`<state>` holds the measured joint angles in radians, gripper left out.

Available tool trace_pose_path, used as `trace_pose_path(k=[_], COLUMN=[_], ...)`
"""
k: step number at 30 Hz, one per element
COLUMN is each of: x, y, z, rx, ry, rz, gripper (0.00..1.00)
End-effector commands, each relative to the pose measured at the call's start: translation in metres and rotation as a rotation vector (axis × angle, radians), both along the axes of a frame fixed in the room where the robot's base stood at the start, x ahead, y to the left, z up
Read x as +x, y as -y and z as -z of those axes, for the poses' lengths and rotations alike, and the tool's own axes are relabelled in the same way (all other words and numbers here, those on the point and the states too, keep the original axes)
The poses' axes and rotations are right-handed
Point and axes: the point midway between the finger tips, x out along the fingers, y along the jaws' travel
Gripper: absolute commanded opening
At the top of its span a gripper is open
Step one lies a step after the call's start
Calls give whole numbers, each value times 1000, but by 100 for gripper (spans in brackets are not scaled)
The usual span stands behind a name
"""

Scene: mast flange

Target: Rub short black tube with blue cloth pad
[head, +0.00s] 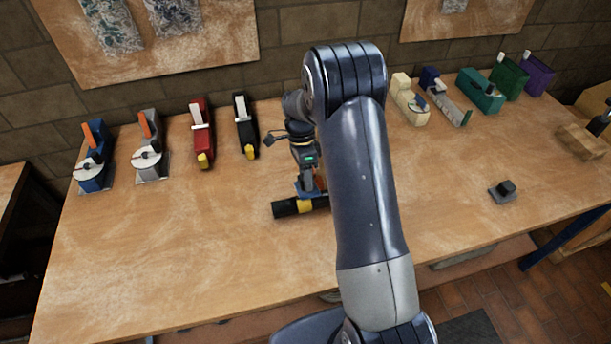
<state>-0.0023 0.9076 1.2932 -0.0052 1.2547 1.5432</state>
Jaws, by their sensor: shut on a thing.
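A short black tube (286,209) with a yellow band lies on its side on the wooden table, near the middle. Its right end is hidden behind my arm. My gripper (309,184) points down just over the tube, shut on the blue cloth pad (303,193). Only a thin blue edge of the pad shows, at the tube's upper side. It looks to be touching the tube or very close to it; I cannot tell which. Something orange shows beside the fingers, partly hidden by my arm.
Blue, grey, red and black tools (246,132) stand along the table's back left. Cream, grey, teal, green and purple ones (481,92) stand at the back right. A small grey block with a dark knob (503,191) sits at right. The table's front left (150,260) is clear.

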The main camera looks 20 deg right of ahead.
Motion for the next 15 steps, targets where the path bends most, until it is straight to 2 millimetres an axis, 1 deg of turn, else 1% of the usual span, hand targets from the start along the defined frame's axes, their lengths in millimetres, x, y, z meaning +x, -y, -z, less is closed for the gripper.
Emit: trace_pose_path(k=[15], x=[-4], y=[0], z=[11], rx=[0], ry=[-1], rz=[0], gripper=[18])
